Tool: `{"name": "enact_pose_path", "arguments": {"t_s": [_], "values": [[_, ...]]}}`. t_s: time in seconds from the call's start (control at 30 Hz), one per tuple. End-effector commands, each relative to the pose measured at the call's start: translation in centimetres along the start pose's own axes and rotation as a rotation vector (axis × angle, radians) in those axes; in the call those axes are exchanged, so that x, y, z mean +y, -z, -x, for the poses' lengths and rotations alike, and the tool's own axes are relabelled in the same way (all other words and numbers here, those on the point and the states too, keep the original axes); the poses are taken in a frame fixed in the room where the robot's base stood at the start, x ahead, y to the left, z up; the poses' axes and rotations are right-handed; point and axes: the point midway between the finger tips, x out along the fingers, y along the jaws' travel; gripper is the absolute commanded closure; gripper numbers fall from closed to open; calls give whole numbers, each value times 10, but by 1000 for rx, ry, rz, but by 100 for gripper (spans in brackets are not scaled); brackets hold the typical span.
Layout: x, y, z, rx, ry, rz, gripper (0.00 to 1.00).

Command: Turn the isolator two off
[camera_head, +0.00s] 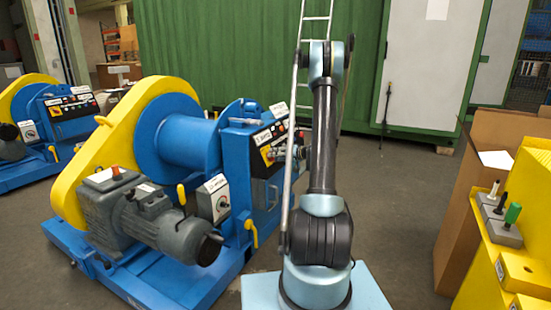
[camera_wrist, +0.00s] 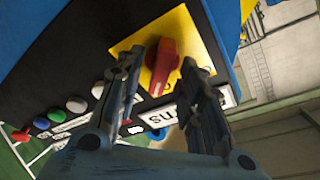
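A red rotary isolator handle (camera_wrist: 161,66) sits on a square yellow plate (camera_wrist: 188,30) on a black control panel in the wrist view. The handle runs nearly upright in that picture, leaning a little. My gripper (camera_wrist: 160,66) is open, with one finger on each side of the handle. I cannot tell whether either finger touches it. In the head view the same yellow plate (camera_head: 262,137) shows on the near blue winch (camera_head: 190,150), with my gripper (camera_head: 277,153) close in front of the panel. The handle's number is not clearly readable.
Coloured push buttons (camera_wrist: 76,103) line the panel beside the yellow plate. A second blue winch (camera_head: 60,115) with its own panel stands at far left. A yellow stand with levers (camera_head: 512,225) is at right. Open floor (camera_head: 400,200) lies between my arm and the stand.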

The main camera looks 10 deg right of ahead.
Motion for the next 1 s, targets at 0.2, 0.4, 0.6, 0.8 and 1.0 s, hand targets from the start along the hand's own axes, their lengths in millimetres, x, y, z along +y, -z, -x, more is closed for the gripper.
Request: {"name": "enact_pose_path", "arguments": {"t_s": [0.2,0.4,0.6,0.8,1.0], "values": [[-1,0,-9,-1,0,0,65],[0,0,-10,0,0,0,65],[0,0,-9,0,0,0,100],[2,1,-7,0,-1,1,100],[1,0,-9,1,5,31,100]]}}
